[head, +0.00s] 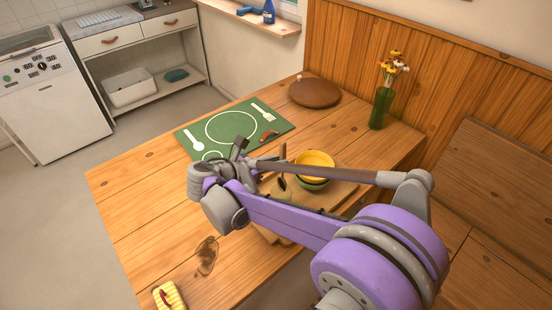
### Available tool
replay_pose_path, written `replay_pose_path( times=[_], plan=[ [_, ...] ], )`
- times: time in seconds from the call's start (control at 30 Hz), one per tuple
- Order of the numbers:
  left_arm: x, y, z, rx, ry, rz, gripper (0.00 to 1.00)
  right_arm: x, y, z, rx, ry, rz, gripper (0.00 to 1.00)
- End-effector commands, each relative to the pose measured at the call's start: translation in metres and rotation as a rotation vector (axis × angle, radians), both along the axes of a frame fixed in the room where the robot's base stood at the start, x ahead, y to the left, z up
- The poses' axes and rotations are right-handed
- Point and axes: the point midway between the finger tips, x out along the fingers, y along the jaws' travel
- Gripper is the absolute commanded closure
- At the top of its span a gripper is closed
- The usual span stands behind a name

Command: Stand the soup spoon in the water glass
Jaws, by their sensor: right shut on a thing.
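My right gripper (238,151) is at the near edge of the green place mat (238,114), with its arm reaching in from the right. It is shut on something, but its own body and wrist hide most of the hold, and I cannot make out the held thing. I cannot pick out a loose soup spoon for certain; a white spoon shape (194,140) lies flat on the mat's left side and looks printed. I cannot pick out a water glass either; the gripper covers part of a pale ring near the mat's front edge. My left gripper is out of view.
A yellow bowl (317,158) is stacked on a green one on a wooden board (334,196), partly behind my arm. A green vase (380,107) with flowers and a round brown item (315,92) stand at the back. A yellow striped item (169,296) lies front left. The left tabletop is mostly clear.

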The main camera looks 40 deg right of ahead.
Motion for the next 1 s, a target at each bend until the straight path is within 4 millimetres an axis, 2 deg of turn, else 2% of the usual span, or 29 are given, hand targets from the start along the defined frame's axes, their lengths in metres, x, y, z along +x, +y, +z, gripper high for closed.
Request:
replay_pose_path(
  times=[1.0],
  plan=[
    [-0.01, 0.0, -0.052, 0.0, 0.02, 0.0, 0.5, 0.0, 0.0, -0.074, 0.0, 0.001, 0.0, 1.0]
  ],
)
